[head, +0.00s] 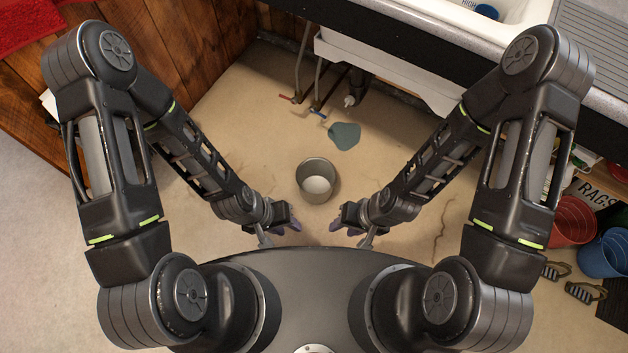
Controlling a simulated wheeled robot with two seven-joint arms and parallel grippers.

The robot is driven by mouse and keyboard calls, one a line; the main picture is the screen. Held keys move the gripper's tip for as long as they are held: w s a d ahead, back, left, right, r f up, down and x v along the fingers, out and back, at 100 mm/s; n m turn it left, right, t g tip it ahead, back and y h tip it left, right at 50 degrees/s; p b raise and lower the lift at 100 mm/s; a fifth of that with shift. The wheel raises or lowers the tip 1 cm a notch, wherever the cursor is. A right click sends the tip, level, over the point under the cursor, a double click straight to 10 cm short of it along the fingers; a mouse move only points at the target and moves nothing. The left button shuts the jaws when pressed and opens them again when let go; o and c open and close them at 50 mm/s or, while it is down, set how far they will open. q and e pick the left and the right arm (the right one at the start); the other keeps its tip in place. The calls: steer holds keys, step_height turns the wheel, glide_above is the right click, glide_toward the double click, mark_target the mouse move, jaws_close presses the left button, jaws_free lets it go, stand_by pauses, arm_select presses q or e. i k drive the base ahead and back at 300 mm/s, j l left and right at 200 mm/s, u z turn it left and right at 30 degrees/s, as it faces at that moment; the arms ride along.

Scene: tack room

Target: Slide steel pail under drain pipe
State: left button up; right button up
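The steel pail (318,168) stands upright on the tan floor in the middle of the head view, with its open top facing up. The drain pipe (355,84) comes down beneath the sink, with a pale end (349,100) above the floor. A grey-green puddle (344,136) lies just below that end. The pail is apart from the puddle, on my side of it. My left gripper (290,226) is low, to the near left of the pail. My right gripper (341,227) is to its near right. Both appear clear of the pail; their finger openings are too small to judge.
The sink counter (440,25) overhangs at the upper right. Thin pipes with red and blue handles (288,98) stand left of the drain. A wood wall (170,50) is at left. Red (572,220) and blue (604,255) buckets stand at right. Floor between pail and puddle is clear.

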mark_target(316, 178)
steer(key=i+j, duration=0.25)
steer(key=j, duration=0.15)
steer(key=i+j, duration=0.2)
steer(key=j, duration=0.15)
steer(key=i+j, duration=0.25)
steer(key=j, duration=0.15)
steer(key=z, duration=2.25)
